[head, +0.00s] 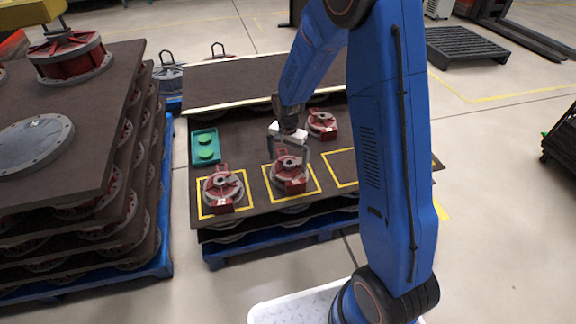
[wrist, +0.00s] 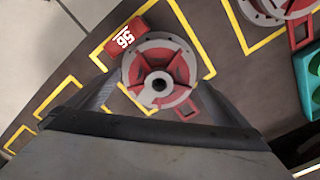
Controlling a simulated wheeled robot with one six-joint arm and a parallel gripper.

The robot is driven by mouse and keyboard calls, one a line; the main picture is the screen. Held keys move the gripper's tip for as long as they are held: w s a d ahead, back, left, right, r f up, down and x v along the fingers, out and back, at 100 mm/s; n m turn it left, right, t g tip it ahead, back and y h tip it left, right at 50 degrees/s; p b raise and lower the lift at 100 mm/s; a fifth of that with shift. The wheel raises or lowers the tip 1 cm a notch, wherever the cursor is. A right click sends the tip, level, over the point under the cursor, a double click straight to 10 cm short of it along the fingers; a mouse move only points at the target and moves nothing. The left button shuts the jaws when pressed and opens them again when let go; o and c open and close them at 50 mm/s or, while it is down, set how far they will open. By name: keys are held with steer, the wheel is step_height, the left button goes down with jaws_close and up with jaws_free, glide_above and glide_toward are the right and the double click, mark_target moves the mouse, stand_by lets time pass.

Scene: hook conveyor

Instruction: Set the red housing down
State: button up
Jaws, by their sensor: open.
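A red housing (head: 290,174) with a grey round flange rests on the dark mat (head: 252,210), inside the middle yellow outlined square. In the wrist view the same housing (wrist: 160,68) shows from above, with a hole at its centre and a red tab marked 56. It lies within the yellow lines there. My gripper (head: 289,154) is over this housing, pointing down. In the wrist view my gripper (wrist: 157,92) has its jaws spread, one finger on each side of the housing. Whether either finger touches it cannot be told.
Another housing (head: 223,189) sits in the left square, and one (head: 321,124) stands behind. The right square (head: 343,168) looks empty where visible; my arm hides part. A teal tray (head: 205,148) with green parts is at back left. A tall layered stack (head: 115,175) stands left.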

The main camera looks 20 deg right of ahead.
steer(key=s+d+r+n+t, duration=0.1)
steer(key=s+r, duration=0.2)
steer(key=r, duration=0.6)
steer(key=s+d+r+n, duration=0.15)
steer(key=s+r, duration=0.25)
steer(key=r, duration=0.5)
steer(key=s+d+r+n+t, duration=0.1)
steer(key=s+r+n, duration=0.1)
steer(key=s, duration=0.7)
steer(key=s+d+r+n+t, duration=0.1)
steer(key=s+d+r+n, duration=0.1)
steer(key=s+r, duration=0.3)
steer(key=s+d+r+n+t, duration=0.1)
steer(key=s+r, duration=0.3)
steer(key=s, duration=0.9)
steer(key=shift+s+d+r+n+t, duration=0.2)
steer(key=shift+d+n+t, duration=0.2)
steer(key=shift+d+n, duration=0.3)
